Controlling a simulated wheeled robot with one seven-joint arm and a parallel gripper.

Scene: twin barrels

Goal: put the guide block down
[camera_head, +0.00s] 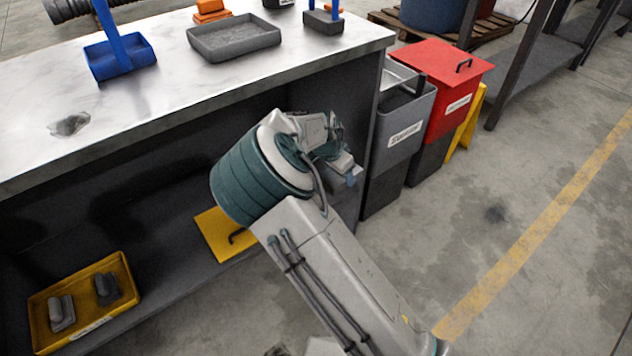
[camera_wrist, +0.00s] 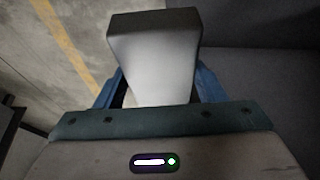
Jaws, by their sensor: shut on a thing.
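The guide block (camera_wrist: 153,58) is a pale grey block with a darker far edge, seen close up in the wrist view. My gripper (camera_wrist: 158,88) has a blue finger on each side of the block and is shut on it. In the head view my gripper (camera_head: 350,174) is in front of the workbench's right end, below its top and left of the grey bin. The block cannot be made out clearly there; my arm and wrist hide much of that spot.
The workbench top (camera_head: 170,90) bears a blue holder (camera_head: 120,58) and a grey tray (camera_head: 235,38). A yellow tray (camera_head: 120,268) with grey pieces lies on the lower shelf. A grey bin (camera_head: 405,130) and a red bin (camera_head: 450,75) stand at right.

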